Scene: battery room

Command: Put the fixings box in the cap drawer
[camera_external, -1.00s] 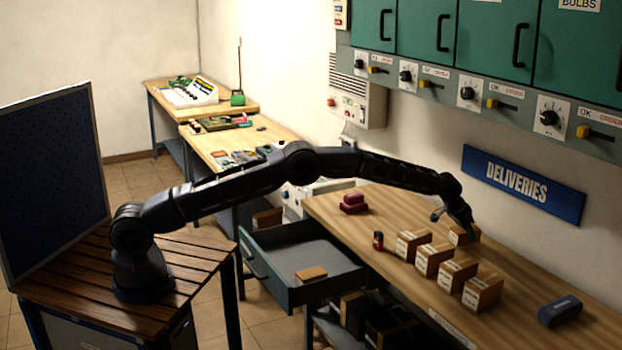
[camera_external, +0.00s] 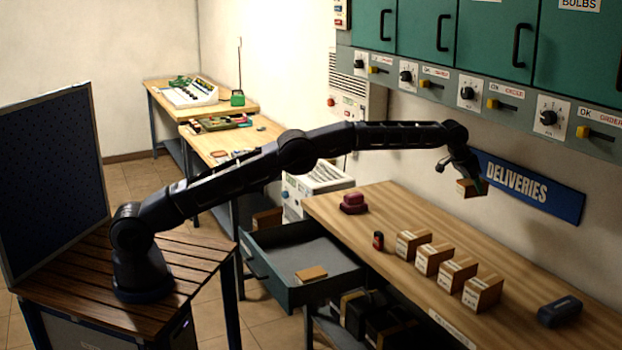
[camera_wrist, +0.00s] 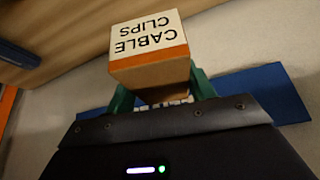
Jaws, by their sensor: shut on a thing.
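My gripper (camera_external: 472,182) is shut on a small cardboard box (camera_external: 466,189) and holds it up in the air above the back of the workbench. In the wrist view the held box (camera_wrist: 150,55) has a white label reading "CABLE CLIPS" and sits between the green fingers of my gripper (camera_wrist: 162,88). An open grey-green drawer (camera_external: 318,292) sticks out below the bench's left end. A flat tan block (camera_external: 310,273) lies inside it. I cannot read any label on the drawer.
Several cardboard boxes (camera_external: 434,260) stand in a row on the workbench (camera_external: 385,205). A small dark red-topped can (camera_external: 378,241), a maroon object (camera_external: 354,203) and a dark blue case (camera_external: 559,311) stand there too. The "DELIVERIES" sign (camera_external: 530,186) is close behind my gripper.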

